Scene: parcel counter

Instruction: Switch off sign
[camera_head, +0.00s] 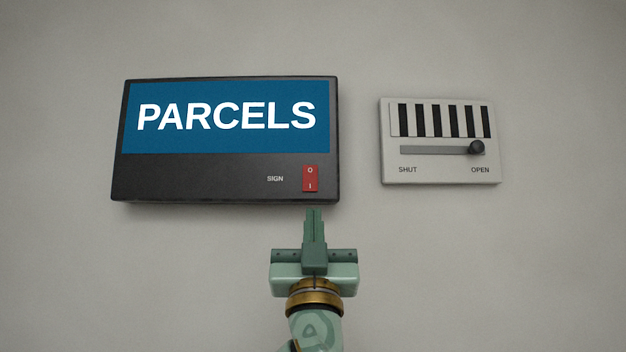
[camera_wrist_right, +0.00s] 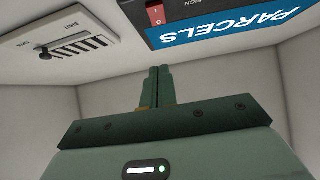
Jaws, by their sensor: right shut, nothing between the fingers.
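The PARCELS sign (camera_head: 228,174) is a black box with a bright blue panel, fixed on the wall. Its red rocker switch (camera_head: 310,179), marked O at the top and I at the bottom, sits at the sign's lower right beside the word SIGN. The switch also shows in the right wrist view (camera_wrist_right: 156,14). My right gripper (camera_head: 314,212) is shut and empty, its fingertips pointing up just below the switch in the head view. The fingers show in the right wrist view (camera_wrist_right: 156,70) too, apart from the switch. My left gripper is not in view.
A pale vent panel (camera_head: 440,178) with dark slots hangs on the wall to the right of the sign. Its round black slider knob (camera_head: 477,147) is at the OPEN end. The wall around both is bare.

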